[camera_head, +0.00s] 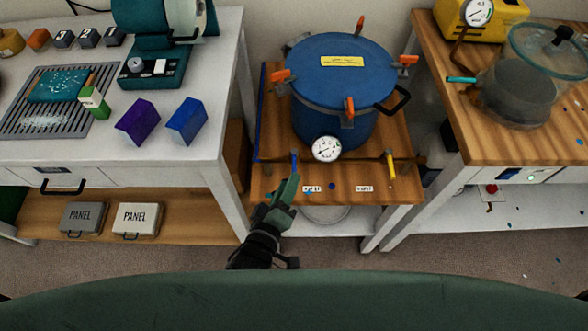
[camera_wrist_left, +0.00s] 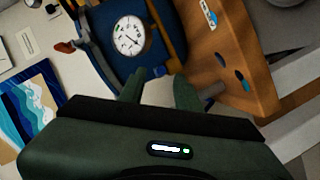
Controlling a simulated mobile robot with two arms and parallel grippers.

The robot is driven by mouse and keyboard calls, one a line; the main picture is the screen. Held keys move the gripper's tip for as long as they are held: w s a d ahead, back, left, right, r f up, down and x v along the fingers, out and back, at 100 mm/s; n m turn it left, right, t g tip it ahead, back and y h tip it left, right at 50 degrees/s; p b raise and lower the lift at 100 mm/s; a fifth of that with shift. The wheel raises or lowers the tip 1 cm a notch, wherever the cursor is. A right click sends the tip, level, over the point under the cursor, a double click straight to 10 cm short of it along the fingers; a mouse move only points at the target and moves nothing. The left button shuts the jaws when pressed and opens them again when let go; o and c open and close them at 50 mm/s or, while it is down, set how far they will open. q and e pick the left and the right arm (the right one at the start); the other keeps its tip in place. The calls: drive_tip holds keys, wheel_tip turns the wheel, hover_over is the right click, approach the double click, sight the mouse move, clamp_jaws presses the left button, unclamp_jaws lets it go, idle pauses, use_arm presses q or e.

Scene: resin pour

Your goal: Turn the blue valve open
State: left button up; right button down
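The blue valve handle (camera_head: 294,163) stands up at the front left of the wooden stand, below the blue pressure pot (camera_head: 343,70). A yellow valve handle (camera_head: 391,166) is at the front right. My left gripper (camera_head: 285,188) reaches in from the front, with its fingertips just below and beside the blue handle. In the left wrist view, the two green fingers (camera_wrist_left: 159,88) are apart with a gap between them. I cannot tell whether the blue handle lies between them or touches them. My right gripper is not in view.
A round gauge (camera_head: 326,148) sits on the pot's front, close to the blue handle; it also shows in the wrist view (camera_wrist_left: 129,36). Orange clamps (camera_head: 281,76) ring the lid. Purple (camera_head: 138,122) and blue (camera_head: 186,121) boxes stand on the left bench. A wooden bench (camera_head: 480,140) is at right.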

sight(294, 165)
use_arm(q)
drive_tip(key=x, duration=0.5)
drive_tip(key=shift+w+f, duration=0.1)
drive_tip(key=shift+w, duration=0.05)
clamp_jaws()
idle(1.3)
